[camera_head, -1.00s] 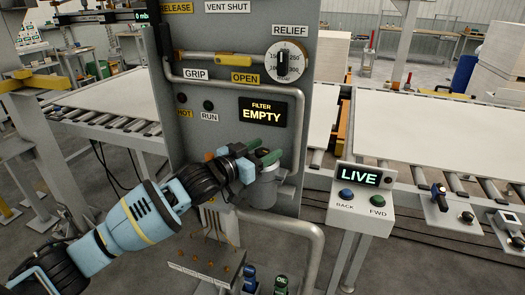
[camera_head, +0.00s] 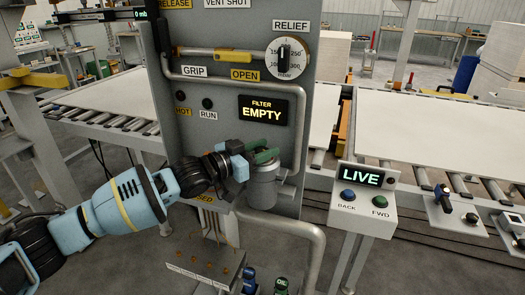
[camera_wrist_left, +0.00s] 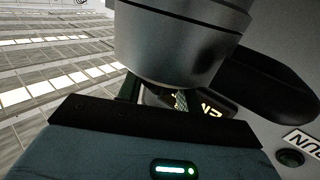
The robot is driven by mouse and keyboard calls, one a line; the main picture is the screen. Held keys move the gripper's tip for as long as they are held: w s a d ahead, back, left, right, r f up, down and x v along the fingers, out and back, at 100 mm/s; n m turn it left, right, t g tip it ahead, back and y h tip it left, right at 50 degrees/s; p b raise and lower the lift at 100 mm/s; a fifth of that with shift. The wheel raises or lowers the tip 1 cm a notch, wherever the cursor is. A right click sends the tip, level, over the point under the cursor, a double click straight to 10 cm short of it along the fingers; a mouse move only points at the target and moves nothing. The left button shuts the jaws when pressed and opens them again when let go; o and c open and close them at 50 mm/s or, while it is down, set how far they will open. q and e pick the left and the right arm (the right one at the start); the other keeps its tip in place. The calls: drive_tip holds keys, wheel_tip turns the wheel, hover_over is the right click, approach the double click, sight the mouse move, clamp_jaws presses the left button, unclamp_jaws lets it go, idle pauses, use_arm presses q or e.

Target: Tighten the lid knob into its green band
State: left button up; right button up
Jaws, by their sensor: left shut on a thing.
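The filter canister (camera_head: 262,188) is a grey cylinder on the front of the grey panel, below the FILTER EMPTY display. The lid knob (camera_head: 266,156) shows as dark green parts at its top. My left gripper (camera_head: 250,155) comes in from the left and is shut on the knob at the canister's top. The fingertips and part of the knob are hidden. In the left wrist view a large grey round body (camera_wrist_left: 185,40) fills the top, close to my gripper. I cannot make out the green band or the knob's pointer against it. My right gripper is not in view.
The panel carries a RELIEF dial (camera_head: 286,57), a yellow OPEN label (camera_head: 244,75) and a grey pipe around its front. A LIVE button box (camera_head: 362,190) stands at the right. A small tilted plate (camera_head: 205,262) lies below my arm. Roller conveyors flank the panel.

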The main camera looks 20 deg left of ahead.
use_arm(q)
drive_tip(key=shift+s+d+m+g+h+b, duration=0.1)
drive_tip(key=shift+d+m+g+h+b, duration=0.25)
drive_tip(key=shift+m+g+h+b, duration=0.3)
drive_tip(key=shift+h, duration=0.25)
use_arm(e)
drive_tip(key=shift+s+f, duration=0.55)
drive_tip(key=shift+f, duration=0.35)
use_arm(q)
drive_tip(key=shift+m+g+h, duration=0.45)
drive_tip(key=shift+h, duration=0.05)
drive_tip(key=shift+r, duration=0.1)
drive_tip(key=shift+a+r+m+g+h, duration=0.1)
drive_tip(key=shift+m+g+h, duration=0.4)
drive_tip(key=shift+g, duration=0.1)
drive_tip(key=shift+g+p, duration=0.3)
drive_tip(key=shift+p, duration=0.15)
drive_tip(key=shift+f+m, duration=0.25)
drive_tip(key=shift+m, duration=0.05)
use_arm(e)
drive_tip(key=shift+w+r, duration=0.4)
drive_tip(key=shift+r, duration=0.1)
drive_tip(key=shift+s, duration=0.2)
